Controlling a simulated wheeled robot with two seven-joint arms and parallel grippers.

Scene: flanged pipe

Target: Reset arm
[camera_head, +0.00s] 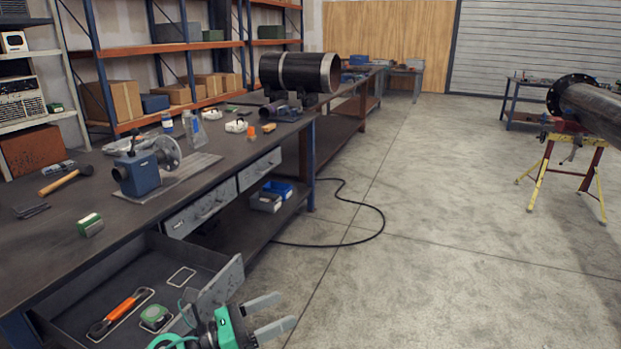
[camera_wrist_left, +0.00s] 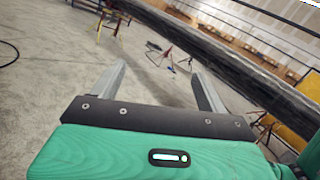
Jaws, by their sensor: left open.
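My left gripper (camera_head: 270,318) is at the bottom of the head view, just right of the open drawer's front. It is green with two grey fingers spread apart, and nothing is between them. In the left wrist view the same gripper (camera_wrist_left: 165,85) shows its fingers apart, with the floor behind them. The flanged pipe (camera_head: 598,106) rests on a yellow and red stand (camera_head: 546,160) at the right, far from the gripper. A long dark pipe (camera_wrist_left: 235,62) crosses the left wrist view. My right gripper is not in view.
The open drawer (camera_head: 100,278) holds an orange-handled tool (camera_head: 122,308) and a green tape measure (camera_head: 154,316). The workbench (camera_head: 60,238) carries a blue vise-like device (camera_head: 140,175), a hammer (camera_head: 66,178) and a black pipe section (camera_head: 297,72). A black cable (camera_head: 380,222) lies on otherwise open floor.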

